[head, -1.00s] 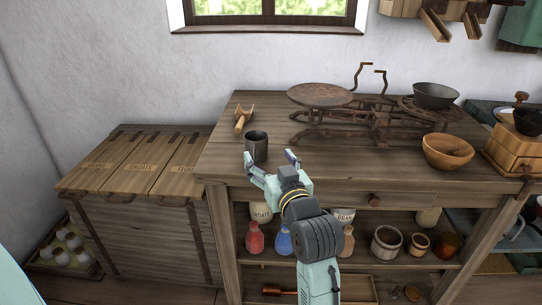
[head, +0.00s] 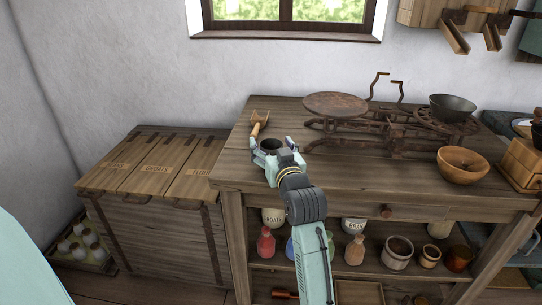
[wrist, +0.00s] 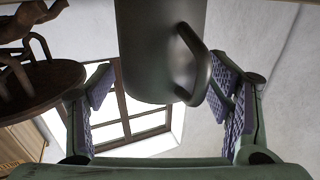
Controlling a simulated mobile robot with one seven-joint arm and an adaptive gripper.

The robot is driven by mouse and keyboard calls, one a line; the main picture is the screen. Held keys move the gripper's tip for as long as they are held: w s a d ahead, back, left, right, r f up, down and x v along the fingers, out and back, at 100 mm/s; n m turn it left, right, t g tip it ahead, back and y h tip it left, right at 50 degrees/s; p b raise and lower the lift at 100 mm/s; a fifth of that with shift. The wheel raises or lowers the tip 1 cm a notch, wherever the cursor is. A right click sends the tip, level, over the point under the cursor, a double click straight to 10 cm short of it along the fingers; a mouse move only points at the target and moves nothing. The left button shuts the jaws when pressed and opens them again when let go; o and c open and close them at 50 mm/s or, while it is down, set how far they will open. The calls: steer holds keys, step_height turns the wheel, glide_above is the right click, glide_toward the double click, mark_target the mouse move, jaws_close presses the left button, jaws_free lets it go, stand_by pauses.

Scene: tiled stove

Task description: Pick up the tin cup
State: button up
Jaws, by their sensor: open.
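The dark grey tin cup (head: 271,144) stands near the front left of the wooden worktable (head: 232,170). In the head view only its rim and dark inside show; my gripper hides the lower part. In the wrist view the cup (wrist: 150,50) is large and central, its handle facing the camera and a little to the right. My gripper (head: 271,150) is open with a finger on either side of the cup. In the wrist view a gap shows between the cup and the left finger; the right finger is close to the handle side.
A wooden scoop (head: 258,126) lies just behind the cup. A rusty balance scale (head: 370,130) stands to the right, with a dark bowl (head: 452,107) on it. A wooden bowl (head: 463,165) is further right. Lidded bins (head: 150,165) stand left of the table.

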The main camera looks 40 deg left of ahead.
steer(key=c, duration=1.2)
steer(key=shift+c, duration=0.2)
